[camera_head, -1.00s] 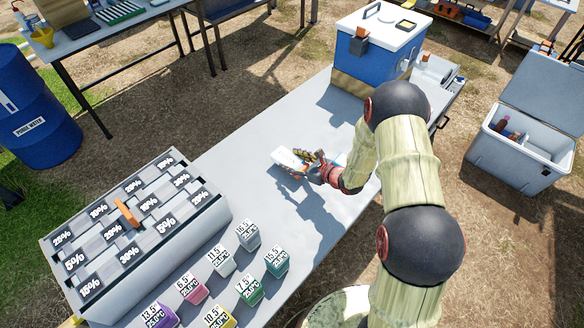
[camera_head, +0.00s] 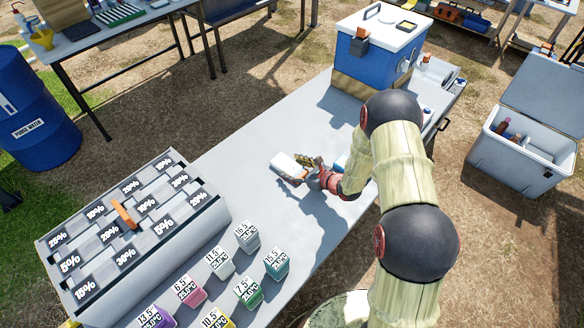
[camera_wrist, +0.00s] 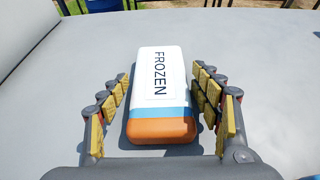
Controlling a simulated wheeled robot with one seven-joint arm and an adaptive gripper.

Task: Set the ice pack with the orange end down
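The ice pack (camera_wrist: 160,88) is white, marked FROZEN, with a blue band and an orange end nearest my gripper. It appears to lie flat on the grey table (camera_wrist: 255,100). In the head view the pack's white part (camera_head: 287,164) shows just left of my gripper (camera_head: 309,166), which partly hides it. My gripper (camera_wrist: 163,95) is open in the wrist view. Its yellow-padded fingers stand on both sides of the pack, with a narrow gap on each side.
A grey rack with percent labels (camera_head: 190,222) and several coloured labelled blocks (camera_head: 222,262) stand at the table's left end. A blue and white cooler (camera_head: 372,55) stands at the far end. The middle is clear.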

